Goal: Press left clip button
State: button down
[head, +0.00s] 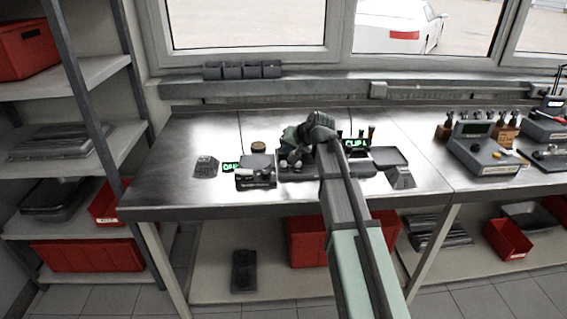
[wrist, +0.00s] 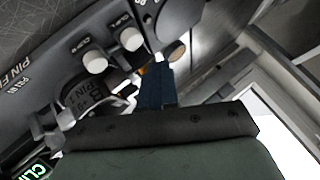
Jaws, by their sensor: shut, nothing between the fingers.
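In the wrist view, a grey panel (wrist: 35,85) carries two white round buttons, one at lower left (wrist: 95,62) and one at upper right (wrist: 131,39). Each has a label beginning "CLIP" beside it; I cannot tell the last letters for certain. My gripper (wrist: 176,52) shows as dark blue fingers, shut and empty, to the right of both buttons and apart from them in the picture. In the head view, my gripper (head: 296,152) is above the dark fixture (head: 350,171) on the bench, and my arm hides much of it.
The steel bench (head: 205,125) has free room at the left. A small dark box (head: 256,179) and a grey tray (head: 389,156) flank the fixture. A green display reading "CLIP" (head: 357,143) stands behind it. A grey instrument (head: 484,150) stands at right.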

aim_at(285, 163)
jog(key=shift+r, duration=1.7)
jog(key=shift+a, duration=0.1)
